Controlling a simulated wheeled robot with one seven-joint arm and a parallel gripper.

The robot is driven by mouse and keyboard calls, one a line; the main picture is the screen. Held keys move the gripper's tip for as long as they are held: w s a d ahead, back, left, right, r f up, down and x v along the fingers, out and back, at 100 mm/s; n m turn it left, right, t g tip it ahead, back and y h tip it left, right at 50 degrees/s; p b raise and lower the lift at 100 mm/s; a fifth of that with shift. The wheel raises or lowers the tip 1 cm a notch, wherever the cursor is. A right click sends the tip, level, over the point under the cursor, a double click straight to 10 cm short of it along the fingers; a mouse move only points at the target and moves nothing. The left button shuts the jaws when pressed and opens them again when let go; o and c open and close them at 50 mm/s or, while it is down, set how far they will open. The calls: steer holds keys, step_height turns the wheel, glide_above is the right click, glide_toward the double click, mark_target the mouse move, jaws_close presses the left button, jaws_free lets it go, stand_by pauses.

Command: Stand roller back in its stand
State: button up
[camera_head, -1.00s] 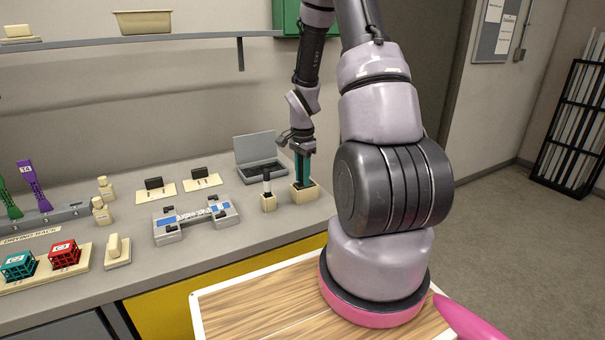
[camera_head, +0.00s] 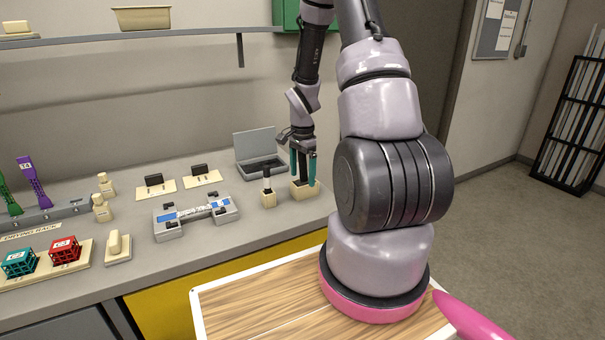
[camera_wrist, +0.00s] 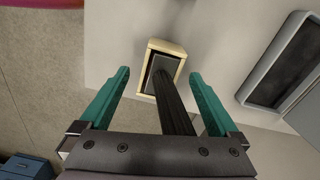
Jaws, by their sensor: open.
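The roller, a dark upright piece (camera_head: 303,163), stands in a cream stand (camera_head: 304,192) near the bench's right front edge. In the wrist view, the ribbed black handle of the roller (camera_wrist: 174,108) runs down into the open top of the cream stand (camera_wrist: 166,46). My gripper (camera_head: 303,182) is open, with one teal finger on each side of the roller. In the wrist view, my gripper (camera_wrist: 160,73) shows a gap between each finger and the handle. The roller's lower end is hidden inside the stand.
A smaller cream block with a dark upright handle (camera_head: 267,185) stands just left. An open grey case (camera_head: 258,152) is behind. A grey device with blue panels (camera_head: 195,216) lies further left. A wooden-topped surface (camera_head: 250,305) is in front.

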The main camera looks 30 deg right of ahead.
mark_target(303, 171)
steer(key=shift+r, duration=2.5)
step_height(303, 171, up, 11)
steer(key=shift+f, duration=0.1)
stand_by(0.4)
